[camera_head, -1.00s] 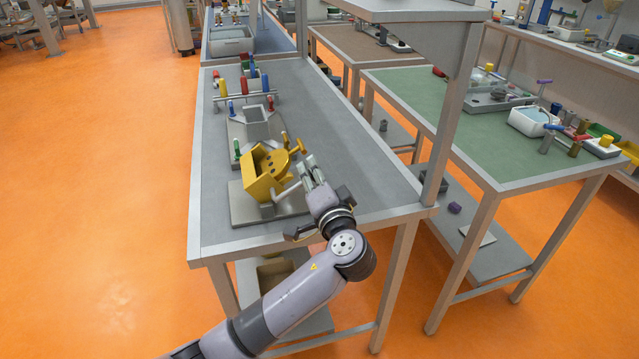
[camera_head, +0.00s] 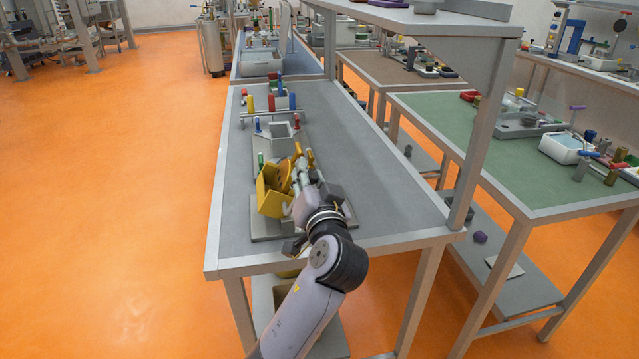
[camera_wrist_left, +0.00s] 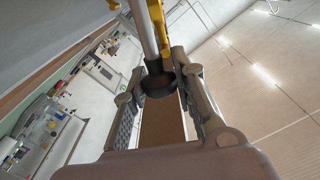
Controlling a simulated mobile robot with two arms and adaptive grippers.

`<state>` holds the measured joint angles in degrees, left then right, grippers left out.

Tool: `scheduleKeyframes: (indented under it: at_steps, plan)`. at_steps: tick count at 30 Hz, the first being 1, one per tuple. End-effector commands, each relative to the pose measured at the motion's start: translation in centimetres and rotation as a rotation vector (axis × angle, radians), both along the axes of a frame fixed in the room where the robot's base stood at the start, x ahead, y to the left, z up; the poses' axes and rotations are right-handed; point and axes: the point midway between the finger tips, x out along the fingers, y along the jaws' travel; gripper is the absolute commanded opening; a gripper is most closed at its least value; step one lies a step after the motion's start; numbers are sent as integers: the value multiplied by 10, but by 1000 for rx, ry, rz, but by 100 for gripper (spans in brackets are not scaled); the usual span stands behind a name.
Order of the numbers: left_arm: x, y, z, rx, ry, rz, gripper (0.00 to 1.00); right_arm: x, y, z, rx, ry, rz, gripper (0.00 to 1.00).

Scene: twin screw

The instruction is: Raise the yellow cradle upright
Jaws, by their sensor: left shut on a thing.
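The yellow cradle (camera_head: 271,191) sits on a grey base plate (camera_head: 262,232) near the front end of the grey bench, and it looks tilted. My left gripper (camera_head: 300,172) is just to its right and hides part of it. In the left wrist view, the left gripper (camera_wrist_left: 160,75) is shut on a grey rod (camera_wrist_left: 147,28) with a dark round end (camera_wrist_left: 158,84). Yellow parts (camera_wrist_left: 157,18) show beside the rod at the top. How the rod joins the cradle is hidden. My right gripper is not in view.
A grey open box (camera_head: 281,137) and a rack with coloured cylinders (camera_head: 270,103) stand farther back on the bench. A shelf post (camera_head: 487,130) rises at the bench's right edge. The bench top right of the cradle is mostly clear.

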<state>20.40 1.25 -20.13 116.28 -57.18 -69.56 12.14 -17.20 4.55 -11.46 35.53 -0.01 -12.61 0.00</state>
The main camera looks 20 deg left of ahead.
Motion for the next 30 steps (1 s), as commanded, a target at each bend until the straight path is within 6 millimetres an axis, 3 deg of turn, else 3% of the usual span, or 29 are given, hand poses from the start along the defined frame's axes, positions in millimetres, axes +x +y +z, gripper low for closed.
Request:
scheduleKeyframes:
  at_steps: [24, 30]
  plan:
    - [-32, 47, 8, -327, -223, 2, 0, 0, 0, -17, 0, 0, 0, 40]
    - [-37, 54, 7, -327, -223, 2, 0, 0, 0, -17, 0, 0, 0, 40]
